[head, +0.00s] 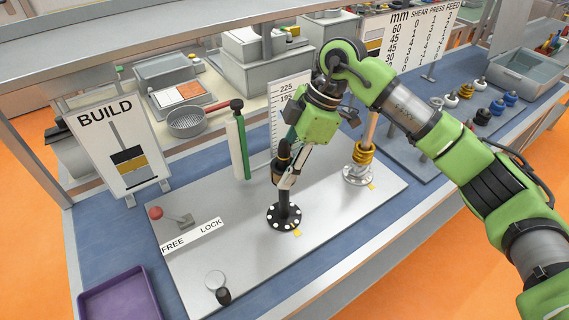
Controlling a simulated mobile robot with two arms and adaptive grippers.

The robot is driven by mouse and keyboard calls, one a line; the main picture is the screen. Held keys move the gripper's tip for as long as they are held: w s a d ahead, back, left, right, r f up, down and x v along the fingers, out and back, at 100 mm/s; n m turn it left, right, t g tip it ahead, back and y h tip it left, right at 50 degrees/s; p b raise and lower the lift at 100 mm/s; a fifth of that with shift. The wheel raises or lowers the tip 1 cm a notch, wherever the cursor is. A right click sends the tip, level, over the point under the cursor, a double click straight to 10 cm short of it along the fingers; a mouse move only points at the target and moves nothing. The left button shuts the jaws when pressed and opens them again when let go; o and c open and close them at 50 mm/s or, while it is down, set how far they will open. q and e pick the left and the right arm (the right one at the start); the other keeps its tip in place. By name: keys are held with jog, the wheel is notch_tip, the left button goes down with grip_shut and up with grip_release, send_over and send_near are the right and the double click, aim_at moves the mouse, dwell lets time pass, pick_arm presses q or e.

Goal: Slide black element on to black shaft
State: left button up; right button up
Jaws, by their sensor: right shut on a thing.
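The black shaft (284,203) stands upright on a round black flange (283,217) on the grey plate. A dark tip shows above my gripper, in line with the shaft. My right gripper (286,176) is at the shaft's upper part, shut on a black element (278,171). The fingers partly cover the element. It appears to be around the shaft, above the flange, but I cannot tell how snugly it sits. My left gripper is not in view.
A copper-coloured shaft (371,130) with a yellow element (363,153) stands to the right. A green-and-white post (239,145) stands close on the left. Several coloured elements (483,116) stand at the right. A BUILD sign (118,148) and purple tray (121,299) are left.

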jog(key=shift+f+b, duration=1.15)
jog(key=shift+f, duration=1)
jog(key=o, duration=1.4)
jog(key=shift+f, duration=0.1)
jog(key=s+v, duration=0.1)
jog(key=v, duration=1.1)
jog(key=shift+w, duration=0.45)
